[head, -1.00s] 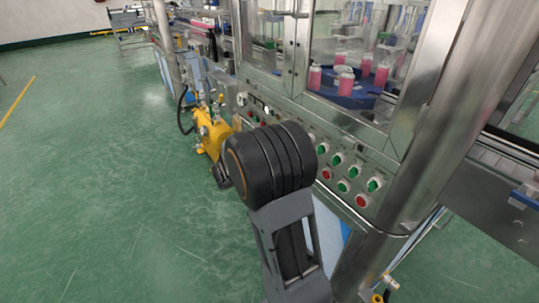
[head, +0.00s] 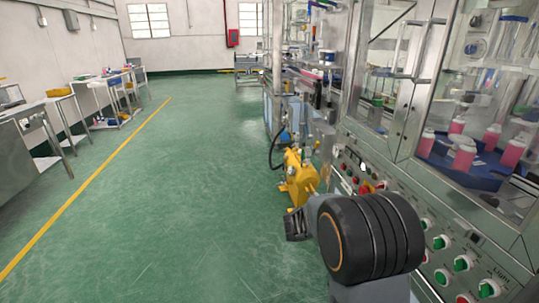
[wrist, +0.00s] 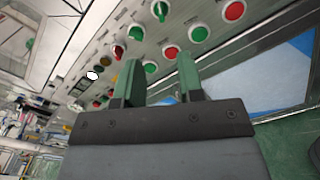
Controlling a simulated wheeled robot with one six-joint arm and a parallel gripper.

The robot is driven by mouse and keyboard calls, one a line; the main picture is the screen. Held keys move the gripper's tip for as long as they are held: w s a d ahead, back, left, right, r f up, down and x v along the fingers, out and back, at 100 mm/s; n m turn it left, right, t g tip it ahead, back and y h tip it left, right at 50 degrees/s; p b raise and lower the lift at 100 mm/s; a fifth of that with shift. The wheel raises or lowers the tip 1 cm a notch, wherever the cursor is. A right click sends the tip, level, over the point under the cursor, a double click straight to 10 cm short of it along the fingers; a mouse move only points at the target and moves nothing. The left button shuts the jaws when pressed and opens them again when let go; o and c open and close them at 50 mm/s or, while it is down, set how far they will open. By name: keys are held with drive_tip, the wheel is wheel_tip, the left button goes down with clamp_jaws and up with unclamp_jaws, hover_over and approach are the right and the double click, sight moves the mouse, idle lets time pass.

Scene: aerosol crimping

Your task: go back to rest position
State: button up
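My gripper (wrist: 159,72) shows in the wrist view with two green fingers apart and nothing between them. Beyond the fingers is the machine's control panel (wrist: 128,42) with rows of red and green knobs; I see no contact with it. In the head view my arm's black joint fills the lower right, in front of the control panel (head: 412,205), and covers part of it. A small dark part of my arm's end shows left of the joint; its fingers cannot be made out there.
The crimping machine, with pink bottles (head: 463,158) behind its glass, stands on the right. A yellow pump (head: 299,178) is on the floor beside it. Workbenches (head: 112,92) line the left wall. The green floor (head: 165,195) between, with a yellow line (head: 95,180), is clear.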

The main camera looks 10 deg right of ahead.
drive_tip(key=s+a+f+m+g+y+p, duration=0.1)
drive_tip(key=s+a+f+m+g+y, duration=0.15)
drive_tip(key=s+f+y, duration=0.3)
drive_tip(key=s+a+r+m+t+y+p, duration=0.1)
drive_tip(key=s+a+r+m+y+p, duration=0.15)
drive_tip(key=a+m+y+p, duration=0.3)
drive_tip(key=s+a+r+m+t+y+p, duration=0.1)
drive_tip(key=a+r+t+y+p, duration=0.2)
drive_tip(key=r, duration=0.6)
drive_tip(key=s+a+r+m+t+y+p, duration=0.1)
drive_tip(key=s+a+r+t+y+p, duration=0.1)
drive_tip(key=a+r+p, duration=0.6)
drive_tip(key=shift+s+a+r+m+t+y, duration=0.25)
drive_tip(key=shift+a+r+m+t+y, duration=0.3)
drive_tip(key=shift+a+y, duration=0.5)
drive_tip(key=shift+d+f, duration=0.1)
drive_tip(key=shift+d, duration=0.1)
